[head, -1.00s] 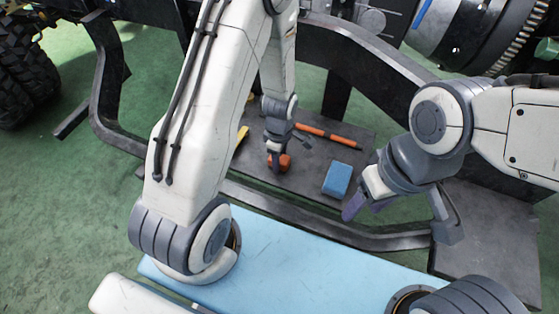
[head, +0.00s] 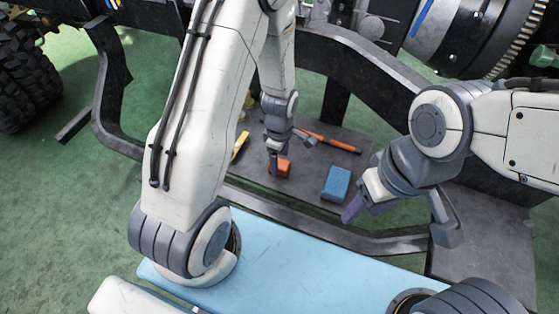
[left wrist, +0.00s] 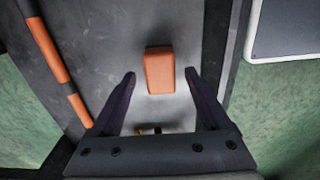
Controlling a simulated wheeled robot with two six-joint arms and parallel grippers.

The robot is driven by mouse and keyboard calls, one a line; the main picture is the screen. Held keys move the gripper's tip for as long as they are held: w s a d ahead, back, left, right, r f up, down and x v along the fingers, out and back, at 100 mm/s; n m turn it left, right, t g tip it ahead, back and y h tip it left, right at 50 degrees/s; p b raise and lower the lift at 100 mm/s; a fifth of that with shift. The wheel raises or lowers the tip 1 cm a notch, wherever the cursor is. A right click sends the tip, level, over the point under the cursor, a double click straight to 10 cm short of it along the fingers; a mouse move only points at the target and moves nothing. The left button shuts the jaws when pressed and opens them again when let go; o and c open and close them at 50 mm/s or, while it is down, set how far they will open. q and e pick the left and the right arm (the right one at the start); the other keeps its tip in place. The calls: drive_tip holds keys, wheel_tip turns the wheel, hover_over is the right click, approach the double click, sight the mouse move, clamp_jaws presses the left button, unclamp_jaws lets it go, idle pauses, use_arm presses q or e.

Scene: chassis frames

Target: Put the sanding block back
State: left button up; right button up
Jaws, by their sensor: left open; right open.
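An orange block (head: 283,169) lies on the dark grey plate (head: 312,178), and it shows whole in the left wrist view (left wrist: 160,71). My left gripper (head: 277,163) is just above it and open. In the left wrist view the open fingers (left wrist: 160,78) point at the block, one on each side, with gaps and no visible contact. A blue block (head: 336,183) lies on the same plate to the right. My right gripper (head: 362,210) is open and empty, beside the plate's right side near the blue block. Which block is the sanding block cannot be told by look alone.
An orange and dark bar-shaped tool (head: 335,143) lies at the plate's back, also in the left wrist view (left wrist: 48,45). Dark chassis rails (head: 370,70) surround the plate. A light blue surface (head: 300,262) is in front.

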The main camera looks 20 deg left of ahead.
sight(280, 163)
use_arm(q)
wheel_tip(280, 163, up, 9)
drive_tip(key=p, duration=0.3)
drive_tip(key=s+d+r+m, duration=0.5)
drive_tip(key=d+r+m, duration=0.3)
drive_tip(key=r+m, duration=0.15)
drive_tip(key=s+d+r+m, duration=0.2)
drive_tip(key=s+r+m, duration=0.2)
drive_tip(key=s+m, duration=0.2)
drive_tip(key=s+d+r+m+h, duration=0.1)
drive_tip(key=s+d+r+m, duration=0.1)
drive_tip(key=s+r+m, duration=0.2)
drive_tip(key=s+m, duration=0.3)
drive_tip(key=m, duration=0.2)
drive_tip(key=shift+d, duration=0.15)
drive_tip(key=shift+s+m, duration=0.1)
drive_tip(key=shift+m, duration=0.15)
wheel_tip(280, 163, up, 30)
drive_tip(key=p, duration=2.9)
drive_tip(key=shift+f+p, duration=0.2)
drive_tip(key=shift+p, duration=0.15)
